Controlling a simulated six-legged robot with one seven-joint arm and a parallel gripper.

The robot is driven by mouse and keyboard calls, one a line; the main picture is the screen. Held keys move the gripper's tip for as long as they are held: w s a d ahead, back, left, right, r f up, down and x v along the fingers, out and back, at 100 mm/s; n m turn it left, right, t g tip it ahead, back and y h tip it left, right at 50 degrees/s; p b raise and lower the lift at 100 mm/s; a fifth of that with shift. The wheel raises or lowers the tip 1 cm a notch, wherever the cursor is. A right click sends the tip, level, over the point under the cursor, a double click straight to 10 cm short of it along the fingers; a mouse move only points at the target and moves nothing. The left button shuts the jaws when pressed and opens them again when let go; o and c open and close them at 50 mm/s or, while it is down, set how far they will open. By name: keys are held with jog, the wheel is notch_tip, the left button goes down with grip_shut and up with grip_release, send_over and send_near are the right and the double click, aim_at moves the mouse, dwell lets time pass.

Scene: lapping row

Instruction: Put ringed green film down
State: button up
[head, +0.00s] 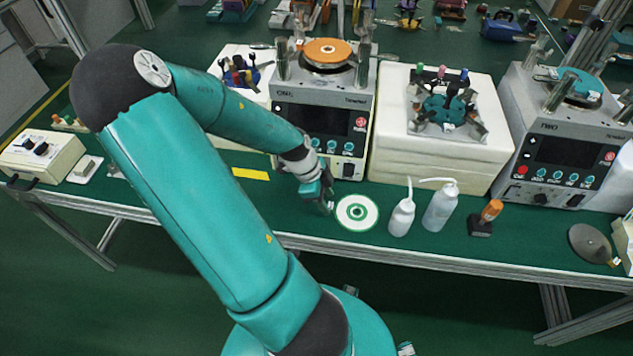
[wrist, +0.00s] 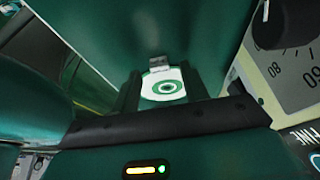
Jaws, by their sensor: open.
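The ringed green film (head: 357,212) is a white disc with green rings and a green centre. It appears to lie flat on the green bench top, near the front edge. My gripper (head: 328,206) is open, low over the bench, just left of the film in the head view. In the wrist view the film (wrist: 163,86) shows between the dark finger shapes, with a small grey part at its far rim. I cannot tell whether a finger touches the film. My gripper's tips are small and partly hidden in the head view.
Two white bottles (head: 401,217) (head: 440,207) stand right of the film. An orange-handled tool on a black block (head: 482,219) is farther right. The lapping machine (head: 325,115) stands behind the film.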

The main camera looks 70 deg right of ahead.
jog(key=d+v, duration=0.1)
jog(key=v, duration=0.9)
jog(key=shift+a+r, duration=0.35)
jog(key=shift+a, duration=0.15)
jog(key=shift+w, duration=0.2)
jog(key=w+a+r+n+t+y, duration=0.25)
jog(key=w+a+n+t, duration=0.25)
jog(key=w+a+n, duration=1)
jog(key=s+a+r+n+t+h, duration=0.1)
jog(key=s+a+r+n+t, duration=0.2)
jog(key=a+r+n, duration=1.4)
jog(key=a+n+t, duration=0.1)
jog(key=a+t, duration=0.1)
jog(key=a, duration=0.1)
jog(key=shift+r, duration=0.3)
